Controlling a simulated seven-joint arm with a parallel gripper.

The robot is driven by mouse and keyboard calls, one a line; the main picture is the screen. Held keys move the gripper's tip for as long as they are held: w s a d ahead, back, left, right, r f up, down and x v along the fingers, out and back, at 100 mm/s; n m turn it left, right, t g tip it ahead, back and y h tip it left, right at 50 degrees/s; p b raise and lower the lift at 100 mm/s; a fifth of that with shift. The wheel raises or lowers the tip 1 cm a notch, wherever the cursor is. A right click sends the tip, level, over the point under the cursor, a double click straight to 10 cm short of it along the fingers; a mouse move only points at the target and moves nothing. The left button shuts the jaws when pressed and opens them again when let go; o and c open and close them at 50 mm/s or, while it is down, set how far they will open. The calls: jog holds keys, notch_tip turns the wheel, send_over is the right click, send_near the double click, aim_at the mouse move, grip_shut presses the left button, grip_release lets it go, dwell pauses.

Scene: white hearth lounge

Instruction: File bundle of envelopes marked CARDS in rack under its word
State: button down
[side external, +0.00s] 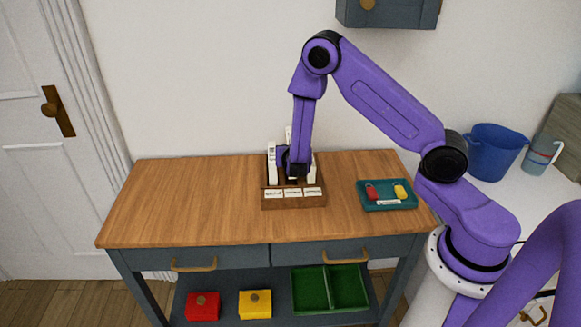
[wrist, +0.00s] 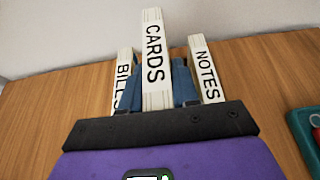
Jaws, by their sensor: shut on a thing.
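The white bundle marked CARDS (wrist: 154,55) stands upright between the two blue fingers of my gripper (wrist: 157,88) in the wrist view, with a finger on each side. In the side view my gripper (side external: 293,165) points down into the wooden rack (side external: 294,202) and hides most of this bundle. The bundle marked BILLS (wrist: 123,75) stands to its left and the bundle marked NOTES (wrist: 206,70) to its right. The rack has three white labels on its front, too small to read surely. Whether the CARDS bundle touches the rack floor is hidden.
The rack stands on a wooden-topped table (side external: 190,200). A teal tray (side external: 387,204) with a red and a yellow item lies to its right. The lower shelf holds a red box (side external: 203,308), a yellow box (side external: 255,305) and a green divided tray (side external: 330,290). The tabletop left of the rack is clear.

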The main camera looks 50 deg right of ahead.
jog(key=shift+f, duration=2.55)
jog(key=c, duration=0.8)
grip_release()
jog(key=shift+f, duration=0.15)
jog(key=shift+c, duration=0.2)
